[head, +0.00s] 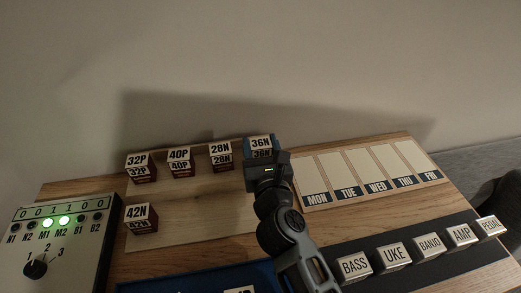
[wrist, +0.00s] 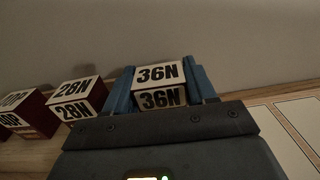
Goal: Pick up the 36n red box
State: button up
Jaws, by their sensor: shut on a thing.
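The 36N box (head: 261,143) is at the right end of the back row of boxes. Its top and front carry cream labels reading 36N, and its sides are hidden by my fingers. My gripper (head: 260,150) is shut on it, with a blue finger on each side. The wrist view shows the 36N box (wrist: 159,83) upright between the two blue fingers. I cannot tell whether it touches the board or is slightly above it.
The 28N box (head: 220,154) stands just left, then the 40P box (head: 179,161) and 32P box (head: 140,166). The 42N box (head: 141,218) is nearer. A weekday chart (head: 374,172) lies right, labelled blocks (head: 393,256) in front, a control box (head: 62,240) at left.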

aim_at(261, 142)
jog(key=shift+r+p, duration=0.7)
notch_tip(261, 142, up, 3)
jog(key=p, duration=0.3)
jog(key=shift+r, duration=0.1)
jog(key=s+d+r+p, duration=0.4)
jog(key=d+r+p, duration=0.1)
jog(key=d, duration=0.5)
jog(key=shift+d+r, duration=0.35)
jog(key=shift+r, duration=0.3)
jog(key=shift+d, duration=0.15)
